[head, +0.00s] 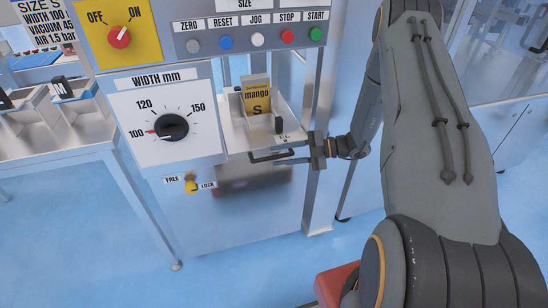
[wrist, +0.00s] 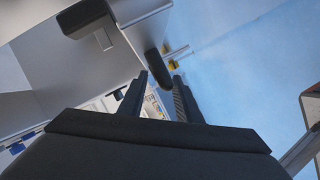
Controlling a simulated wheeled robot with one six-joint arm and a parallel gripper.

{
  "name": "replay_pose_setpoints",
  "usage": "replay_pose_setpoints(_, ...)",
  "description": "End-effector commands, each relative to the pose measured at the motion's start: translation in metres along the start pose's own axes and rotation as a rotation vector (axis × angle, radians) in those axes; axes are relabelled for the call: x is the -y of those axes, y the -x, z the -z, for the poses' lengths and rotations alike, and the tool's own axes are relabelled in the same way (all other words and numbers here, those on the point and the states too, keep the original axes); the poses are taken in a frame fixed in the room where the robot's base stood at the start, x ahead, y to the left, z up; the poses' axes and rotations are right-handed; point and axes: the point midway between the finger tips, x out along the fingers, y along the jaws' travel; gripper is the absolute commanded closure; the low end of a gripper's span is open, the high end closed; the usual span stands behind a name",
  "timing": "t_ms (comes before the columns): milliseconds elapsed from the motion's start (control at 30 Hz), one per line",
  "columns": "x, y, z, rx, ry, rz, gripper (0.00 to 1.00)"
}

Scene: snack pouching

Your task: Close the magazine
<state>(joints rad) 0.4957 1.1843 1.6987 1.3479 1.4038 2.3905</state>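The magazine (head: 237,137) is a pale metal tray standing out from the machine front. It holds a yellow mango size S pouch (head: 257,101) upright at its back. A dark bar handle (head: 264,157) runs along its front; in the wrist view the handle (wrist: 155,66) shows as a dark rounded bar. My gripper (head: 284,153) comes from the right at the handle's right end. In the wrist view my gripper's fingers (wrist: 161,76) are apart, with the handle's end between or just beyond the tips. I cannot tell whether they touch it.
The width dial (head: 172,127) points near 100. A yellow free/lock knob (head: 190,184) sits below it. The button panel (head: 250,37) and an off/on switch (head: 119,38) are above. A metal table (head: 60,142) with bins stands at left. Blue floor lies open in front.

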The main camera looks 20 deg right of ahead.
Motion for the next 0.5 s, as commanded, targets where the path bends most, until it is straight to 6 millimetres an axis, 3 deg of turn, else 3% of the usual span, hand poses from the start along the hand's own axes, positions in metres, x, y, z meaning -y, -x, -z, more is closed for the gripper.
replay_pose_setpoints(233, 0.001, 0.039, -0.001, 0.0, 0.001, -0.001, 0.69)
replay_pose_setpoints(500, 0.001, 0.051, 0.0, -0.002, -0.001, 0.002, 0.69)
